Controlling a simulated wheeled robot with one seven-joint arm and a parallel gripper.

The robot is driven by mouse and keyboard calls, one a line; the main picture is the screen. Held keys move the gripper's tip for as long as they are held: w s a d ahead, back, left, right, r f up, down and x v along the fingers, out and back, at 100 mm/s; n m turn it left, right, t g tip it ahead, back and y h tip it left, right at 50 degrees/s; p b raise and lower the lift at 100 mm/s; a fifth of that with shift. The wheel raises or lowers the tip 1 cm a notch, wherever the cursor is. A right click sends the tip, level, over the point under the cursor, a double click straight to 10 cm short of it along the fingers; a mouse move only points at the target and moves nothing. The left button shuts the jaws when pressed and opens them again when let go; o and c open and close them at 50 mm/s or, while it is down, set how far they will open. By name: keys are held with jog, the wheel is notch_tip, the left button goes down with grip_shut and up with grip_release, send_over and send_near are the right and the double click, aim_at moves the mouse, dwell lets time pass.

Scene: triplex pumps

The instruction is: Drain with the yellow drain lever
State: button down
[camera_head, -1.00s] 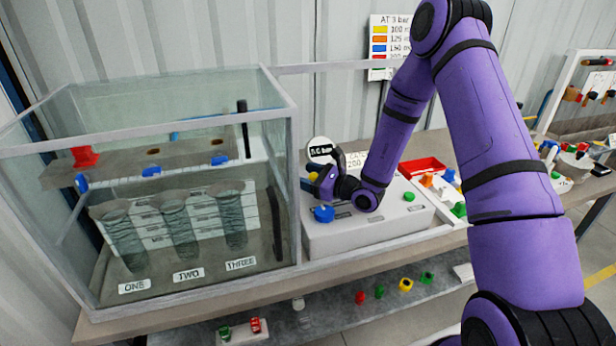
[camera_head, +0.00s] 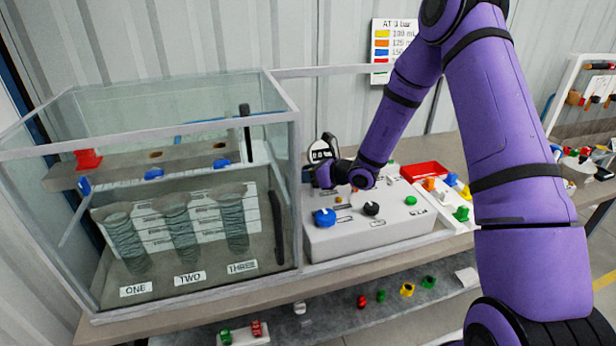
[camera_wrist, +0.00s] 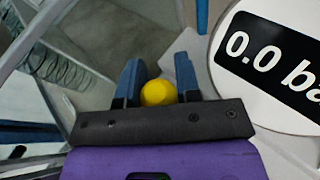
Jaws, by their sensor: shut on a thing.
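The yellow drain lever shows as a round yellow knob (camera_wrist: 159,92) between my fingers in the wrist view. My gripper (camera_wrist: 157,76) has one blue-grey finger on each side of the knob and is shut on it. In the head view my gripper (camera_head: 318,176) is at the back left of the white control box, close to the tank's right wall. The knob is hidden there behind the gripper, and the lever's shaft cannot be made out. The round gauge (camera_wrist: 265,65) beside the gripper reads 0.0 bar in the wrist view.
The glass tank (camera_head: 150,90) stands left, with coiled tubes labelled ONE, TWO and THREE. The white control box (camera_head: 350,238) carries a blue knob (camera_head: 324,217), a black knob (camera_head: 371,208) and a green button (camera_head: 410,200). A red tray (camera_head: 425,170) and coloured parts lie right.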

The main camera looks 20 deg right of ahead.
jog(key=shift+w+f, duration=0.1)
dwell(0.3)
jog(key=c, duration=0.8)
grip_release()
